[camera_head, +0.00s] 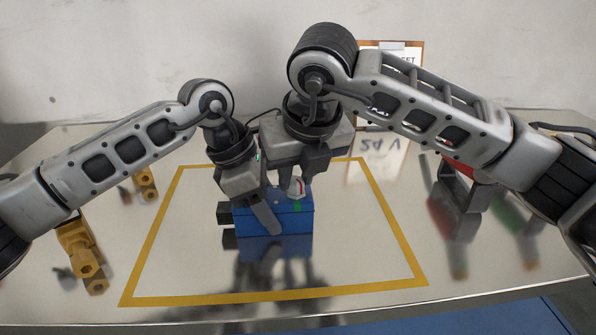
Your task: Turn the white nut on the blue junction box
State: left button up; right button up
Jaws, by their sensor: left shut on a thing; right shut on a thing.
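The blue junction box (290,221) stands on the shiny table inside the yellow outline. The white nut (298,188), with a red mark, is at the top of the box, above a small green patch. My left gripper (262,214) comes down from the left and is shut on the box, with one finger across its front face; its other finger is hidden. My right gripper (295,178) is above the box and shut on the white nut, its fingers partly hiding it.
Brass-coloured fittings (82,249) stand at the left, with another (146,184) farther back. Dark and red parts (458,199) stand at the right, partly covered by my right arm. A framed sign (415,57) is behind. The yellow-outlined area (360,262) is clear in front of the box.

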jog(key=shift+m+h, duration=0.5)
jog(key=shift+m, duration=1.1)
jog(key=shift+a, duration=0.1)
jog(key=o, duration=1)
jog(key=shift+r, duration=0.1)
jog(key=v, duration=1.2)
jog(key=shift+s, duration=0.2)
